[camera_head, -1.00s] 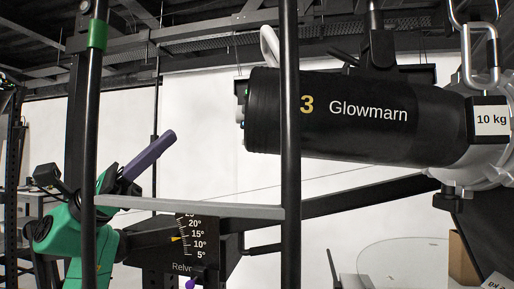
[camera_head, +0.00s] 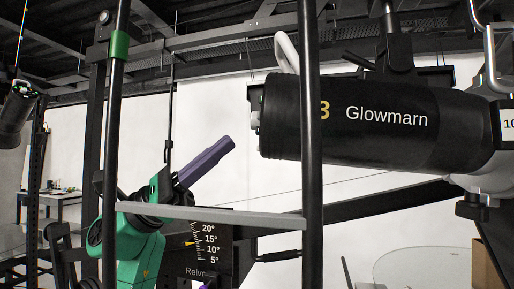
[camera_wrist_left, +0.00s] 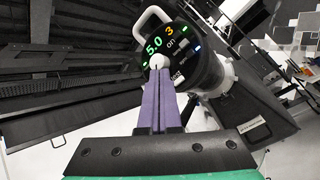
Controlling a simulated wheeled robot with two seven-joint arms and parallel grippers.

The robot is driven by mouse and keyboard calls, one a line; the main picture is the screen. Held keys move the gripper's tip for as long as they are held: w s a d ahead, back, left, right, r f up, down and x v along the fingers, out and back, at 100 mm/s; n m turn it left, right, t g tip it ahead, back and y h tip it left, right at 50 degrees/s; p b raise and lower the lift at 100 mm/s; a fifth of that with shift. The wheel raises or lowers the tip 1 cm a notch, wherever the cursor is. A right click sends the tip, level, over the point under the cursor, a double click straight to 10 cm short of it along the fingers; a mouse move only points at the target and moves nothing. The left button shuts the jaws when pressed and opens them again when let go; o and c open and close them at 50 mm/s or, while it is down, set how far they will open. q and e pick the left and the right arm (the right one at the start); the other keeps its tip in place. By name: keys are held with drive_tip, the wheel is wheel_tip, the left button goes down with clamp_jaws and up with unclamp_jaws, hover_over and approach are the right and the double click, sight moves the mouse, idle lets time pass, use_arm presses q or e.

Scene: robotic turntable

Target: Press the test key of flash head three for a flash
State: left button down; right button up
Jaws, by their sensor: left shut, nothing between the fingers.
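Flash head three (camera_head: 385,120) is a black cylinder marked "3 Glowmarn", hanging level at the right of the head view. Its rear face is turned left. In the left wrist view the rear panel (camera_wrist_left: 176,54) shows a green 5.0, an orange 3, "on", small green lights, a bluish-white lit spot at its right and a pale round knob (camera_wrist_left: 159,61) low in the middle. My left gripper (camera_head: 230,143), green with purple fingers, is shut and empty, just left of the rear face. Its fingertips overlap the knob's lower edge in the wrist view; contact is unclear.
Dark upright posts (camera_head: 312,190) and a grey crossbar (camera_head: 215,215) stand in front of my left arm and the head. An angle scale (camera_head: 207,243) sits below. A white handle (camera_head: 287,52) rises behind the head.

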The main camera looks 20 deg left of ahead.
use_arm(q)
drive_tip(key=shift+d+f, duration=0.1)
drive_tip(key=shift+d, duration=0.4)
drive_tip(key=shift+w+d, duration=0.35)
drive_tip(key=shift+w, duration=0.05)
use_arm(e)
drive_tip(key=shift+s+f, duration=0.2)
drive_tip(key=shift+s, duration=0.35)
use_arm(q)
drive_tip(key=shift+s, duration=0.1)
use_arm(e)
drive_tip(key=shift+w, duration=0.1)
idle(0.5)
use_arm(q)
drive_tip(key=shift+d+f, duration=0.1)
drive_tip(key=shift+d, duration=0.35)
use_arm(e)
drive_tip(key=shift+f, duration=0.2)
